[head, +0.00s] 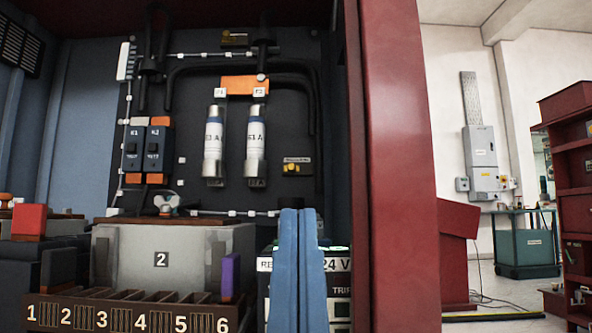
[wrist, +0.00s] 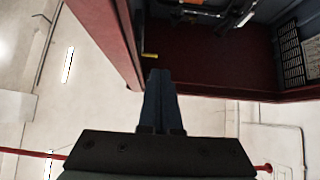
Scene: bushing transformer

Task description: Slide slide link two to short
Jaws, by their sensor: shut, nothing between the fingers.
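My gripper (head: 298,222) is shut and empty, with its two blue fingers pointing up at the lower middle of the head view. It also shows shut in the wrist view (wrist: 160,78). It stands in front of the labelled relay box (head: 338,285) and right of the grey block marked 2 (head: 172,262). A slotted strip numbered 1 to 6 (head: 125,319) runs along the lower left, with a purple piece (head: 231,274) standing near its right end. I cannot tell which part is slide link two, nor its position. My fingers appear apart from these parts.
The dark red cabinet post (head: 390,160) rises just right of my gripper. Inside the cabinet are two fuses (head: 214,145), breakers (head: 146,150) and black cables. A red block (head: 29,221) sits at the far left. Open floor lies beyond the post.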

